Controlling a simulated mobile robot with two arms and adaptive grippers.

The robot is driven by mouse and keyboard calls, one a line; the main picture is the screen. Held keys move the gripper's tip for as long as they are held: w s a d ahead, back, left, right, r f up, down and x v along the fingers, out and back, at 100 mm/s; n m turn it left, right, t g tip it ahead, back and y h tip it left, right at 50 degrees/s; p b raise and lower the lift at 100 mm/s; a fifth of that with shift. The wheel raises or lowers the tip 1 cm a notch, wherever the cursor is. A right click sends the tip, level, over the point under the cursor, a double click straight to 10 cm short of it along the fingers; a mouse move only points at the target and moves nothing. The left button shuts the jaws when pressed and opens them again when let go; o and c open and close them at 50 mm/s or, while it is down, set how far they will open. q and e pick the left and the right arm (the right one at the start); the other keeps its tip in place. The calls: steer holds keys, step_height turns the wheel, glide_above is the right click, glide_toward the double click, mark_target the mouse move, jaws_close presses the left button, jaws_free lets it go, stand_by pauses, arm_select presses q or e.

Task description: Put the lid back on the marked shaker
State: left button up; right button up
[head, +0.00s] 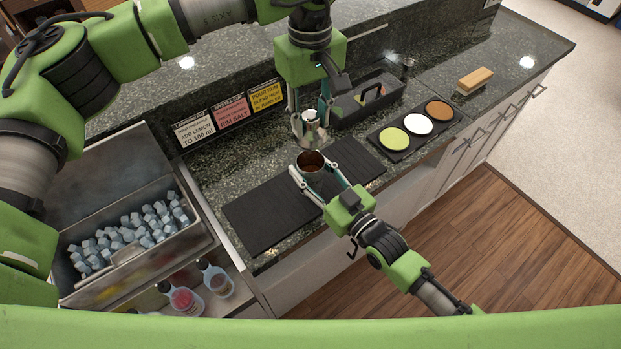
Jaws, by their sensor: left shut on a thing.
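The open shaker (312,172) is a metal cup standing upright near the black mats, with its dark brownish inside visible from above. My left gripper (309,116) points down and is shut on the shaker lid (313,132), a silvery cap. The lid is above and just behind the shaker's mouth, and a gap seems to show between them. My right gripper (317,180) reaches in from the front right with its fingers on either side of the shaker. Whether they press on it cannot be told. No mark on the shaker can be made out.
Black mats (268,213) lie on the granite counter. A dark caddy (366,103) is behind the shaker, and a tray with three coloured discs (419,124) is to the right. Recipe cards (231,112) stand behind. An ice bin (135,232) and bottles (215,279) are at left.

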mark_target(310, 136)
steer(key=shift+c, duration=0.8)
arm_select(q)
steer(key=shift+f, duration=2.45)
steer(key=shift+f, duration=0.1)
steer(key=shift+f, duration=0.8)
steer(key=shift+f, duration=0.65)
steer(key=o, duration=1.2)
